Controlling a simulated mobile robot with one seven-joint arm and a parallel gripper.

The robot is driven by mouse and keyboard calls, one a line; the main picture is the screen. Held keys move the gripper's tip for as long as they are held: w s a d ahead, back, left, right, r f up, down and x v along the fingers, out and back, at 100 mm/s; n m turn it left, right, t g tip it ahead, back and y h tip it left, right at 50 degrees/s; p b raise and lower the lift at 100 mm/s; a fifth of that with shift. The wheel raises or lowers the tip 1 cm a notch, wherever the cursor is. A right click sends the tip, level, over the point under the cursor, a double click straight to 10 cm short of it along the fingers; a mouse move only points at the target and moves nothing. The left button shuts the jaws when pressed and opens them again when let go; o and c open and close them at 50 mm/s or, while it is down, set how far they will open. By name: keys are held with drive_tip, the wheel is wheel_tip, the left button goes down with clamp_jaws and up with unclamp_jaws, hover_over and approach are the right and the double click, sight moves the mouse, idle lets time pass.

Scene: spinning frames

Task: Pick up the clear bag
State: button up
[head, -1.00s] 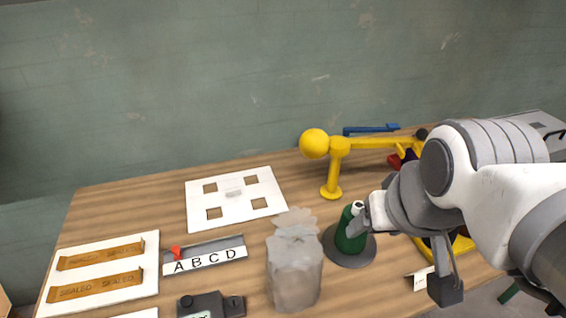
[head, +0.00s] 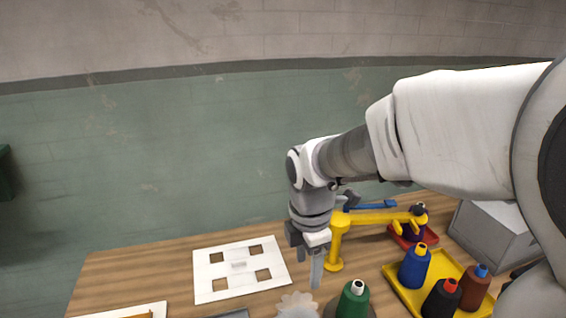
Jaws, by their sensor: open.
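The clear bag (head: 297,305) shows only as its pale, ruffled top at the bottom edge of the head view; its body is cut off below. My gripper (head: 317,272) points down just above and behind the bag's top, a little to its right. Its fingers are apart and I see nothing between them. In the picture it does not appear to touch the bag, though the exact gap is hard to judge.
A green spool (head: 353,302) stands close to the right of the bag. A yellow post with an arm (head: 336,247) is just right of my gripper. A yellow tray (head: 404,293) holds several spools. A white board with square holes (head: 212,284) lies left.

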drive_tip(key=f+n+g, duration=0.1)
drive_tip(key=n, duration=0.3)
drive_tip(key=b, duration=0.1)
approach(298, 313)
drive_tip(key=shift+n, duration=0.3)
drive_tip(key=f, duration=0.7)
drive_tip(key=shift+s+d, duration=0.3)
drive_tip(key=shift+w+a+f+b, duration=0.15)
drive_tip(key=shift+f+b, duration=0.05)
drive_tip(key=shift+f, duration=1.15)
drive_tip(key=shift+w+a+f+b, duration=0.1)
drive_tip(key=shift+f+b, duration=0.05)
drive_tip(key=shift+f, duration=1.2)
clamp_jaws()
